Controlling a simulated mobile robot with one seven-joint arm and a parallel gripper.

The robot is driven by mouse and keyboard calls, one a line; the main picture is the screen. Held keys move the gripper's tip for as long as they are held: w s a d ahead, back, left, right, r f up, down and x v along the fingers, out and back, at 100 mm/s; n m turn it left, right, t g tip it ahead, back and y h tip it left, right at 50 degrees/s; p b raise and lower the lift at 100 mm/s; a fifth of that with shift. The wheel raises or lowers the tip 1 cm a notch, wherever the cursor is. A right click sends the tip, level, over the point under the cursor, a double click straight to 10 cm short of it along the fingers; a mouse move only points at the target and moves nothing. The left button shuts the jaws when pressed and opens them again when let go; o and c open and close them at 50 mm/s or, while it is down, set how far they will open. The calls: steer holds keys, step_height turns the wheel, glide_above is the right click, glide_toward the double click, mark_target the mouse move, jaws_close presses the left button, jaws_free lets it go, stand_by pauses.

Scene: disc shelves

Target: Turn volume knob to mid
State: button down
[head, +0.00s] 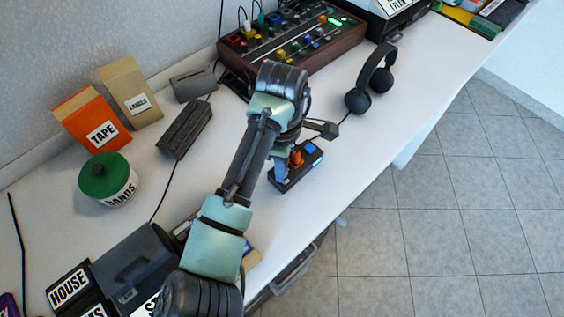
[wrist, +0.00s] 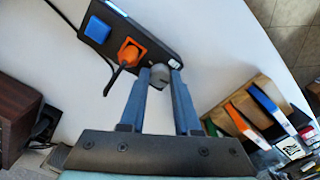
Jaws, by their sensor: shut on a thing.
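A small dark control box (head: 291,180) lies on the white bench in front of my arm; in the wrist view the box (wrist: 150,30) runs diagonally. It bears a blue square button (wrist: 98,30), an orange part (wrist: 131,52) and a round grey knob (wrist: 160,75) at its near end. My gripper (wrist: 163,72) has its two blue fingers on either side of the knob and is shut on it. In the head view my gripper (head: 281,170) reaches down at the box's left end; the knob is hidden there. Its pointer setting cannot be read.
A mixer (head: 300,48) with many knobs stands at the back. Black headphones (head: 372,80) lie right of my arm. A wooden rack (wrist: 245,112) with coloured items is near my gripper in the wrist view. A dark cable (wrist: 65,20) runs beside the box.

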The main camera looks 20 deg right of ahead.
steer(key=shift+r+p, duration=0.3)
steer(key=shift+p, duration=0.85)
steer(key=m+p, duration=0.1)
steer(key=p, duration=0.3)
steer(key=shift+s+r+m, duration=0.15)
steer(key=shift+m, duration=0.25)
steer(key=m+p, duration=0.1)
steer(key=p, duration=0.2)
steer(key=shift+m+p, duration=0.4)
steer(key=shift+f+m+p, duration=0.2)
steer(key=shift+m+p, duration=0.55)
steer(key=shift+m, duration=0.05)
steer(key=m+p, duration=0.1)
steer(key=m, duration=0.2)
steer(key=shift+f, duration=0.1)
steer(key=m+p, duration=0.1)
steer(key=m, duration=0.3)
steer(key=shift+p, duration=0.35)
steer(key=m+p, duration=0.1)
steer(key=m, duration=0.2)
steer(key=shift+m, duration=0.4)
steer(key=shift+f+m, duration=0.1)
steer(key=shift+m, duration=1.7)
steer(key=shift+w, duration=0.2)
